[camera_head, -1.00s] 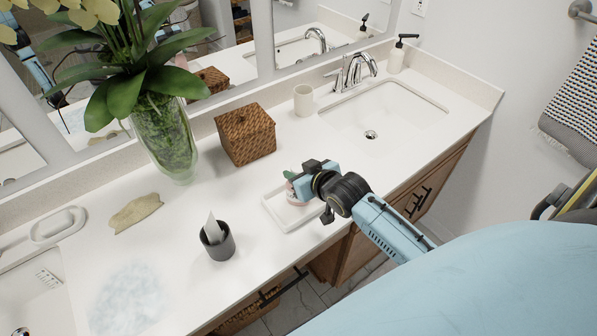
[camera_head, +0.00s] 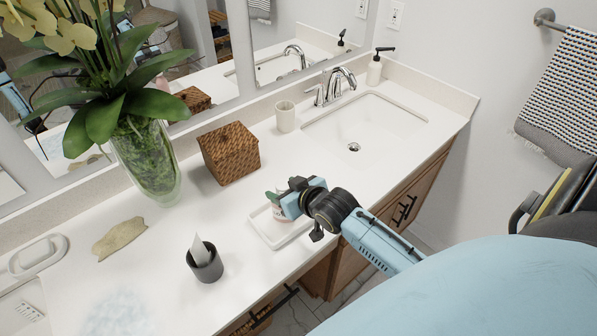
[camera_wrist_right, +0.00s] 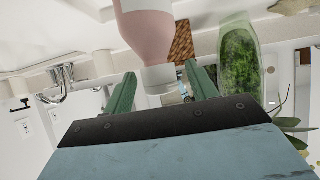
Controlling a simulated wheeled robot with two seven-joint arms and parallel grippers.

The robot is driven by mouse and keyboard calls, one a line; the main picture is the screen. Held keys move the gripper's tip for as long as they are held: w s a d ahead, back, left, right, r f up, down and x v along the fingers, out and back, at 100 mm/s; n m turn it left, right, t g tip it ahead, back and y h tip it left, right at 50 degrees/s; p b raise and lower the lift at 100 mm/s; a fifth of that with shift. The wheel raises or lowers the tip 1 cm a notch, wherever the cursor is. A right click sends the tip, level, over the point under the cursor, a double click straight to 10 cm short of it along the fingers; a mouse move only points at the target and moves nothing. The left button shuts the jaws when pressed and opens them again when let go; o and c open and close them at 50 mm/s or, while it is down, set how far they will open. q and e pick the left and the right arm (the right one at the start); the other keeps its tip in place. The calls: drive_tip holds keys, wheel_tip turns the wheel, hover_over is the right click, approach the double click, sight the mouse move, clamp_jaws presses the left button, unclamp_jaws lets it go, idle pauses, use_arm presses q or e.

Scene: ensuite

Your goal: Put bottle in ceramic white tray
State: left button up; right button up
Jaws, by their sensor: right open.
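The ceramic white tray (camera_head: 262,234) lies on the counter near its front edge. The pink bottle (camera_head: 279,211) appears upright over the tray and is mostly hidden by my right gripper (camera_head: 277,199). In the right wrist view, which is upside down, the bottle's pink body (camera_wrist_right: 148,28) and pale neck hang in from the top. My right gripper also shows there with two green fingers (camera_wrist_right: 163,85) spread apart; the bottle's pale end is near the gap between them. The bottle's contact with the tray is hard to see. My left gripper is not in view.
A dark cup (camera_head: 206,266) stands left of the tray, and a woven box (camera_head: 230,153) and glass vase (camera_head: 147,165) stand behind. A white cup (camera_head: 285,116) stands near the sink (camera_head: 366,125). The counter between tray and box is clear.

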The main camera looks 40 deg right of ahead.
drive_tip(key=v, duration=1.1)
drive_tip(key=shift+s, duration=0.1)
